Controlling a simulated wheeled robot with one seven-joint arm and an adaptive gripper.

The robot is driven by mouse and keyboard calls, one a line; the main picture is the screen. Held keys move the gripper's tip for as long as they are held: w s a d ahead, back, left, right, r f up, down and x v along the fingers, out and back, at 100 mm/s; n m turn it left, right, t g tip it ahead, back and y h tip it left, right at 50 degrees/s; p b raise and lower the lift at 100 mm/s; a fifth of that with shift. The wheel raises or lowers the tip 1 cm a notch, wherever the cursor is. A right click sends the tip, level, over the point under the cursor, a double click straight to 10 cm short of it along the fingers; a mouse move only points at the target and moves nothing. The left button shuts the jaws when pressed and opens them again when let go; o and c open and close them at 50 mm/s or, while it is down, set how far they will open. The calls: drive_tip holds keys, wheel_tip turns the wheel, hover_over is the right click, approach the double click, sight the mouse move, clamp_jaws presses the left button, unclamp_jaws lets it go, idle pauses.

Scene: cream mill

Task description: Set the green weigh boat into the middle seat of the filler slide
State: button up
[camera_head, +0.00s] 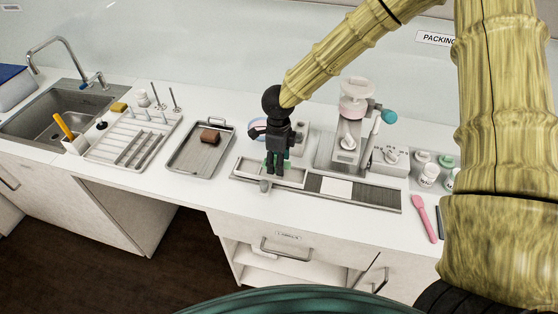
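My gripper (276,172) points straight down over the left part of a long, low metal slide (385,197) on the counter. Its dark fingers look close together, and their tips reach down to a pale, rimmed tray-like section (295,178). Small green patches (287,166) show beside and behind the fingers. They may be the green weigh boat, but the fingers hide most of it, and I cannot tell whether it is gripped. Right of this section, the slide has a dark ribbed part, a white plate (337,188) and another dark ribbed part. I cannot make out separate seats.
A filling machine (347,140) with a pink-white top stands behind the slide. Bottles (429,173) and a pink spatula (425,215) are at right. A metal tray (190,163) with a brown block, a drying rack (125,147) and a sink (55,115) are at left.

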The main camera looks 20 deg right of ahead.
drive_tip(key=shift+w+f, duration=0.9)
drive_tip(key=shift+f, duration=0.15)
drive_tip(key=shift+s+r, duration=0.55)
drive_tip(key=shift+s, duration=0.3)
drive_tip(key=shift+w+f, duration=0.4)
drive_tip(key=shift+w, duration=0.15)
drive_tip(key=shift+w+f, duration=0.25)
drive_tip(key=shift+f, duration=0.05)
drive_tip(key=shift+s+a+r+p, duration=0.1)
drive_tip(key=shift+s+r+p, duration=0.05)
drive_tip(key=shift+s+p, duration=0.25)
drive_tip(key=shift+f, duration=0.55)
drive_tip(key=shift+s+f+p, duration=0.25)
drive_tip(key=shift+f+p, duration=0.05)
drive_tip(key=shift+f, duration=0.1)
idle(0.3)
